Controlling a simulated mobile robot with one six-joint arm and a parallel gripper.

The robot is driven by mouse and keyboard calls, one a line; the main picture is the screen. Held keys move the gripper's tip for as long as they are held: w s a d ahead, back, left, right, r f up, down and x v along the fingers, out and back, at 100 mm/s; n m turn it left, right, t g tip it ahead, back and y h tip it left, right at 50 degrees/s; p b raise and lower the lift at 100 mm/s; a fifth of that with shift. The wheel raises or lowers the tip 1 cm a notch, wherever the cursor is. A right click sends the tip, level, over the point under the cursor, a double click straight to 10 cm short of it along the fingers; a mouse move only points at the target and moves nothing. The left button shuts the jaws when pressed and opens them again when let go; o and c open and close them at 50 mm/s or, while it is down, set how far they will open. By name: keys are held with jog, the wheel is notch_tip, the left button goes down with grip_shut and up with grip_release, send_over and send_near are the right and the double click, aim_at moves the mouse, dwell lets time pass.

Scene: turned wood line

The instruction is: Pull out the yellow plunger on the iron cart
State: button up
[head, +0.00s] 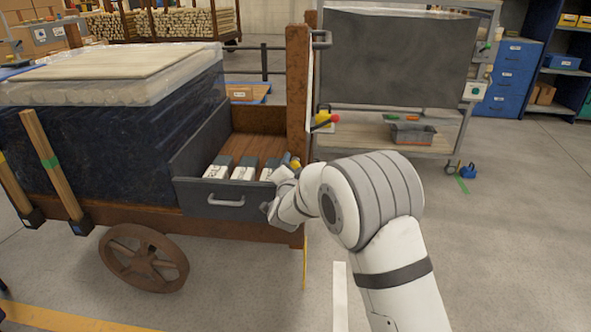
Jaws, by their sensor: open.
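The iron cart (240,228) is rust-brown, with a spoked wheel and a tall post at its right end. A small yellow knob (295,164) shows at the cart's right end, just behind my wrist; it may be the plunger. Another yellow part (323,114) with a red-tipped lever sits higher, right of the post. I cannot tell for certain which is the plunger. My gripper (268,207) is open, at the right end of the drawer front and below the yellow knob. My wrist hides part of this area, and any contact is unclear.
A grey drawer (227,198) stands open on the cart, with several white-and-grey boxes in it. A dark wrapped load (110,145) fills the cart's left. A grey-panelled trolley (395,60) stands behind right. Floor at the right is mostly clear.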

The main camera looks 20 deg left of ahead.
jog(key=shift+w, duration=0.2)
grip_shut()
dwell(0.5)
